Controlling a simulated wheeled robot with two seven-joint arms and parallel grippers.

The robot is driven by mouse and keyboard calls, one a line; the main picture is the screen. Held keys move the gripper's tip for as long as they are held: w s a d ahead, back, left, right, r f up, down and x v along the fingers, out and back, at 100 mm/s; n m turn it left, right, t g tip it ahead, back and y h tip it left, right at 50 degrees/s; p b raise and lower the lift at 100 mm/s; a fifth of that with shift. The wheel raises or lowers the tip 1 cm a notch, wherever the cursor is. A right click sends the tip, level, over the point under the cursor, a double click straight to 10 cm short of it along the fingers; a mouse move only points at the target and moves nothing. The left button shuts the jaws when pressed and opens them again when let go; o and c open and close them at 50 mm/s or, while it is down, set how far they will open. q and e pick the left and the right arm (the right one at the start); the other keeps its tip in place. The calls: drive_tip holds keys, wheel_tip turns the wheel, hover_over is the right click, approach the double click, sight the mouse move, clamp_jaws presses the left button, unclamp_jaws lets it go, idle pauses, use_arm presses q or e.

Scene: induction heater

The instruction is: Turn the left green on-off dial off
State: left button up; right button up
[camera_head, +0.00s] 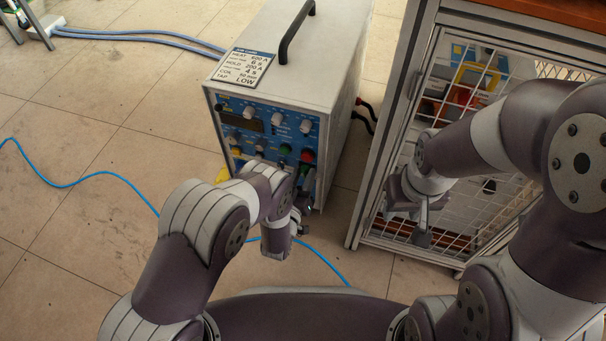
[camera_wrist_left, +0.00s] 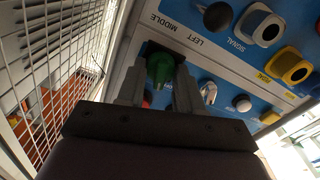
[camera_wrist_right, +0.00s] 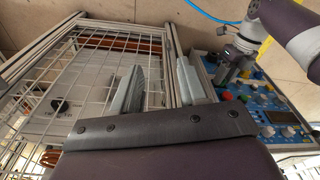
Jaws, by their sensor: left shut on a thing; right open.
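In the left wrist view, a green dial (camera_wrist_left: 160,67) sits on the heater's blue panel, near the labels LEFT and MIDDLE. My left gripper (camera_wrist_left: 158,88) has one finger on each side of this dial and is shut on it. In the head view, my left gripper (camera_head: 303,190) is at the lower right of the panel, partly hidden by my arm. A green knob (camera_head: 285,149) shows above it there; I cannot tell whether it is the held one. My right gripper (camera_head: 422,222) is open and empty in front of the wire cage, also seen in the right wrist view (camera_wrist_right: 162,85).
The white heater box (camera_head: 335,75) has a black handle and a settings card (camera_head: 243,68) on top. Other knobs, including a yellow one (camera_wrist_left: 290,67), surround the dial. The wire cage (camera_head: 470,90) stands to the right. Blue cable (camera_head: 85,180) lies on the floor.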

use_arm(q)
drive_tip(key=n+p, duration=0.1)
drive_tip(key=n, duration=0.4)
drive_tip(key=shift+n, duration=0.3)
drive_tip(key=shift+f, duration=0.1)
idle(0.4)
drive_tip(key=o, duration=1)
